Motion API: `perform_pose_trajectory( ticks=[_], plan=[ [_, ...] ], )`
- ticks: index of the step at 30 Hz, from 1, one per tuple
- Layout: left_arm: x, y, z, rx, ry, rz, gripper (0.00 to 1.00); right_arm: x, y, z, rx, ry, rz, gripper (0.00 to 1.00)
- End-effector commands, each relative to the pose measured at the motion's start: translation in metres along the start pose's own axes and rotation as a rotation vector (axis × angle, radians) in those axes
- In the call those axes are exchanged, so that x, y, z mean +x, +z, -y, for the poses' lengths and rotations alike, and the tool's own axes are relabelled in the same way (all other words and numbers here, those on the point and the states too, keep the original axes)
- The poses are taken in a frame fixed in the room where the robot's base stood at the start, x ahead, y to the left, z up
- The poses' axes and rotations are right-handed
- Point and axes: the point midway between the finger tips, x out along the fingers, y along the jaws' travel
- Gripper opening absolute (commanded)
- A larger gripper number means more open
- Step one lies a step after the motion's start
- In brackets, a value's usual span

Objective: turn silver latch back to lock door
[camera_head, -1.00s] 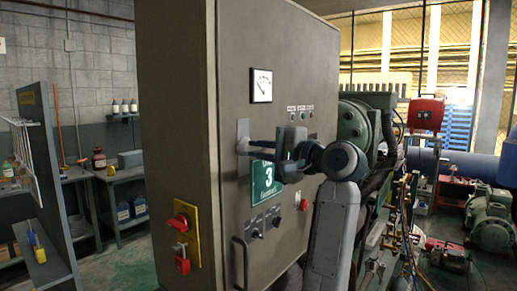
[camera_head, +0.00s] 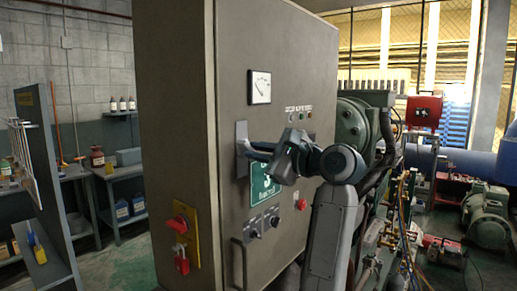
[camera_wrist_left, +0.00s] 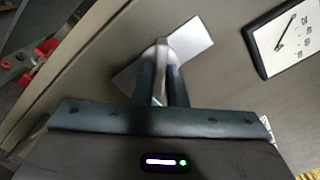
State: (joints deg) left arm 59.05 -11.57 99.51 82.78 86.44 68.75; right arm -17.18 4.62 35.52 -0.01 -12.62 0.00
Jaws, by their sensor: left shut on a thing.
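The silver latch (camera_wrist_left: 162,48) sits on a pale plate on the door of a grey-brown cabinet. In the head view its plate (camera_head: 242,138) is near the left edge of the door, and the handle is mostly hidden by my gripper. My left gripper (camera_head: 258,151) reaches in from the right and is shut on the latch. In the wrist view its two dark fingers (camera_wrist_left: 160,82) close on either side of the silver handle, and the plate looks tilted behind them. The cabinet door (camera_head: 285,50) lies flat against the cabinet front. My right gripper is not in view.
A gauge (camera_head: 260,87) sits above the latch and a green sign (camera_head: 264,184) below my gripper. A red switch (camera_head: 182,224) with a red padlock (camera_head: 181,262) is on the cabinet side. A bar handle (camera_head: 238,262) is low on the door. Green machinery (camera_head: 358,128) stands right of the cabinet.

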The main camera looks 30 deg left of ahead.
Motion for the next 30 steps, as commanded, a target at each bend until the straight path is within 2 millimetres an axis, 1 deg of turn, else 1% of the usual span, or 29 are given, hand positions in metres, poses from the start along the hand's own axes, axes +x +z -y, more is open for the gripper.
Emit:
perform_pose_trajectory(
  ticks=[3, 12, 14, 21, 25, 30],
  plan=[
    [0.0, -0.001, 0.0, 0.045, 0.001, 0.0, 0.0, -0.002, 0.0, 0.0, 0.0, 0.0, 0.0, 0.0],
    [0.0, 0.0, 0.0, 0.062, 0.001, 0.0, 0.0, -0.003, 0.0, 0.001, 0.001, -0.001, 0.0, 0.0],
    [0.0, 0.0, 0.0, 0.104, 0.001, 0.0, 0.0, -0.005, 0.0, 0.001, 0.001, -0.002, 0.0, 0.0],
    [0.0, 0.001, 0.001, 0.358, 0.001, 0.0, 0.0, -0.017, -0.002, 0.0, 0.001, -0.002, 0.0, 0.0],
    [0.0, 0.0, 0.0, 0.425, 0.001, 0.0, 0.0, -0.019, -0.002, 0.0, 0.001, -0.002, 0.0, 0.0],
    [0.0, -0.001, -0.001, 0.437, 0.001, 0.0, 0.0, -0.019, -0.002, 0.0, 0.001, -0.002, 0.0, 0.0]
  ],
)
